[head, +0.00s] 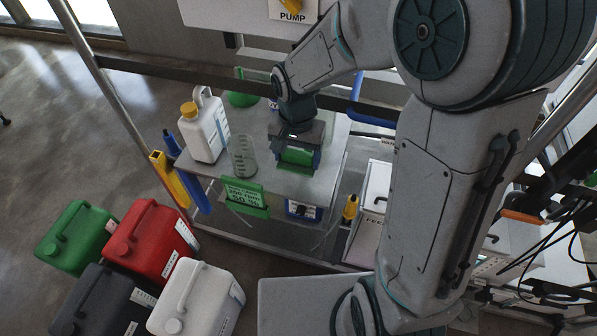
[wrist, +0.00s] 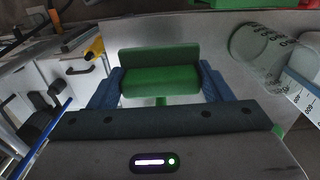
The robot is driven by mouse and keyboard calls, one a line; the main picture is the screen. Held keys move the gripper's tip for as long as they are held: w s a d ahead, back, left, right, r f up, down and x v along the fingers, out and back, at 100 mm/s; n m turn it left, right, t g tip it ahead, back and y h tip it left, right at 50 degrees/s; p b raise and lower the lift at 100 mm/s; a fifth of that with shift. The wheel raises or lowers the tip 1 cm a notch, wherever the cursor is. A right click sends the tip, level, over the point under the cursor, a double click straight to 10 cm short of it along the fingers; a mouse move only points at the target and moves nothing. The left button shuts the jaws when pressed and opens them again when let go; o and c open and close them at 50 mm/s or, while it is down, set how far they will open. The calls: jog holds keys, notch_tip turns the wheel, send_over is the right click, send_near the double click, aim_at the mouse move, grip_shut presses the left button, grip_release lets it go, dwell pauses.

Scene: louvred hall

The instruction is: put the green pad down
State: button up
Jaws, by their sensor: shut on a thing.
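The green pad (wrist: 160,72) is a green block with a raised back part, seen between the two blue fingers of my gripper (wrist: 160,88) in the wrist view. In the head view the green pad (head: 297,156) shows below my gripper (head: 297,163), over the grey table top (head: 262,181). My gripper is shut on the pad. A small green piece shows just below the pad in the wrist view; I cannot tell what it is. Whether the pad touches the table top is hidden.
A clear measuring beaker (head: 243,157) stands left of my gripper, with a white jug (head: 203,128) beyond it. A green sign (head: 245,196) hangs at the table's front edge. Several canisters, including a red one (head: 152,241), stand on the floor at the lower left.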

aim_at(300, 164)
jog(key=f, duration=0.3)
jog(key=shift+d+f, duration=0.3)
jog(key=shift+f, duration=1.85)
jog(key=shift+f, duration=0.2)
jog(key=o, duration=0.9)
jog(key=shift+r, duration=0.1)
